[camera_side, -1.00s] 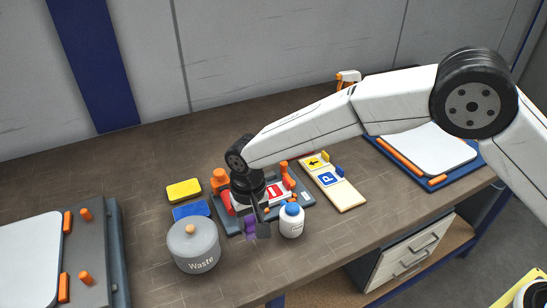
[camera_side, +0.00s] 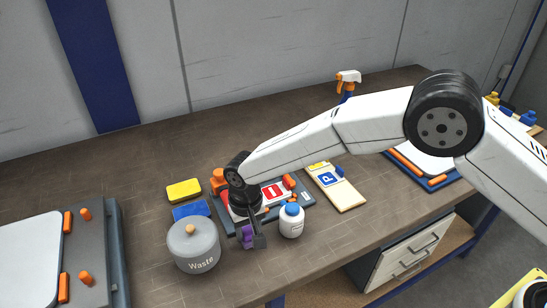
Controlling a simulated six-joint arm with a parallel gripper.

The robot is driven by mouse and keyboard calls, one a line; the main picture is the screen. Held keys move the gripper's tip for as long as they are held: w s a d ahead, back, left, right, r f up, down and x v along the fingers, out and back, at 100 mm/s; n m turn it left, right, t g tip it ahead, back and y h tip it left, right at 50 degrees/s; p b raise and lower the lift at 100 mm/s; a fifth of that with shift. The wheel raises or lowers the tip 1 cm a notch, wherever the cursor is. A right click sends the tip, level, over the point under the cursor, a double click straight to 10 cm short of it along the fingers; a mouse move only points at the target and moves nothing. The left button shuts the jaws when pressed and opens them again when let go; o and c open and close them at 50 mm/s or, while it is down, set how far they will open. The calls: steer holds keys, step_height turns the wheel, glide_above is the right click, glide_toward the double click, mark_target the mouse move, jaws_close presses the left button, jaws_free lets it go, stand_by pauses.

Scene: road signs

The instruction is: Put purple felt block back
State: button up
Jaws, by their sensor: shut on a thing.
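The purple felt block (camera_side: 247,237) is small and partly hidden by the fingers. It is between the jaws of my gripper (camera_side: 253,239), which points down in the middle of the table, between the waste pot and the white bottle. My gripper is shut on the block. The block is low, close to the table top; I cannot tell whether it touches the surface.
A grey waste pot (camera_side: 196,252) stands left and a white bottle with a blue cap (camera_side: 291,222) right. Behind are a sign fixture (camera_side: 306,200), a blue block (camera_side: 191,211) and a yellow block (camera_side: 184,190). A wooden sign board (camera_side: 348,198) lies to the right.

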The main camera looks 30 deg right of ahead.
mark_target(249, 230)
steer(key=shift+f, duration=0.15)
steer(key=o, duration=1.1)
step_height(249, 230, up, 12)
steer(key=shift+r, duration=0.2)
steer(key=shift+d, duration=0.1)
stand_by(0.4)
